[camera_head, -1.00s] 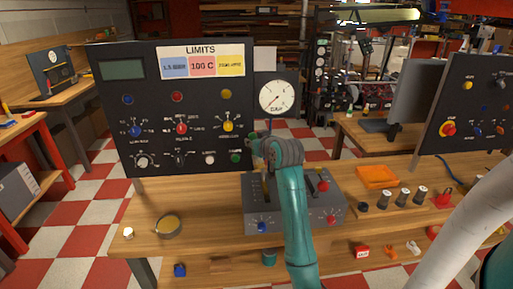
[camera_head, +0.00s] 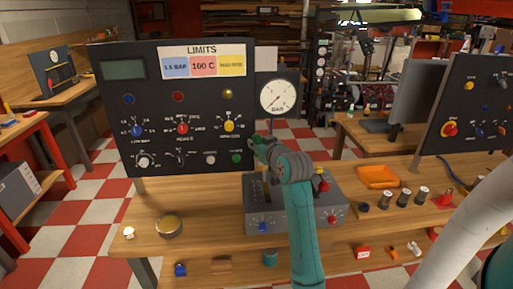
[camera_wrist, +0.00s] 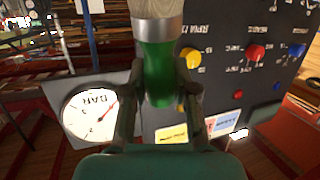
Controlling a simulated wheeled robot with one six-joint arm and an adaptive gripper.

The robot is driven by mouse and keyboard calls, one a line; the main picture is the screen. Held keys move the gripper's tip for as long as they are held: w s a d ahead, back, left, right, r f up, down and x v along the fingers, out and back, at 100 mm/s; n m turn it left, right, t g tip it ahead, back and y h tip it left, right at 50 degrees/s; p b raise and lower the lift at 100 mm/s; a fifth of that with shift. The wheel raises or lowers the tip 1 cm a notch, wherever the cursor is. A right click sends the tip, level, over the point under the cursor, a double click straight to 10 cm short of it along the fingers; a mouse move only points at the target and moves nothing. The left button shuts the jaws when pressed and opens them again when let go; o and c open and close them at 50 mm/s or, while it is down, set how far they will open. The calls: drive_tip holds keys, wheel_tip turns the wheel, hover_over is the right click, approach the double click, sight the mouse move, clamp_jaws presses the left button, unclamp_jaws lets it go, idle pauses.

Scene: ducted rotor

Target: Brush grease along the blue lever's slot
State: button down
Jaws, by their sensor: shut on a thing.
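My gripper (camera_head: 262,145) is shut on a brush with a green handle (camera_wrist: 158,75). In the wrist view the fingers (camera_wrist: 160,98) grip the green part, and a metal band and pale end reach the top edge. In the head view the gripper is above the left part of the grey lever box (camera_head: 288,218), apart from it. A slot (camera_head: 256,190) shows on the box's left top. A blue knob (camera_head: 262,227) is on the box front. A blue lever cannot be made out; my arm covers the middle of the box.
A round tin with yellowish content (camera_head: 168,226) stands on the bench at left. A control panel (camera_head: 120,110) and pressure gauge (camera_head: 278,97) rise behind the box. A red-topped lever (camera_head: 322,186), an orange tray (camera_head: 377,177) and several dark cylinders are right of my arm.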

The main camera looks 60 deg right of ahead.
drive_tip(key=s+a, duration=0.1)
drive_tip(key=s+a+r+t, duration=0.1)
drive_tip(key=s, duration=0.1)
drive_tip(key=s+a+r+t+h, duration=0.1)
drive_tip(key=shift+s+a+r, duration=0.15)
drive_tip(key=shift+s+a, duration=0.1)
drive_tip(key=shift+s, duration=0.05)
drive_tip(key=shift+f, duration=2.35)
drive_tip(key=shift+w, duration=0.1)
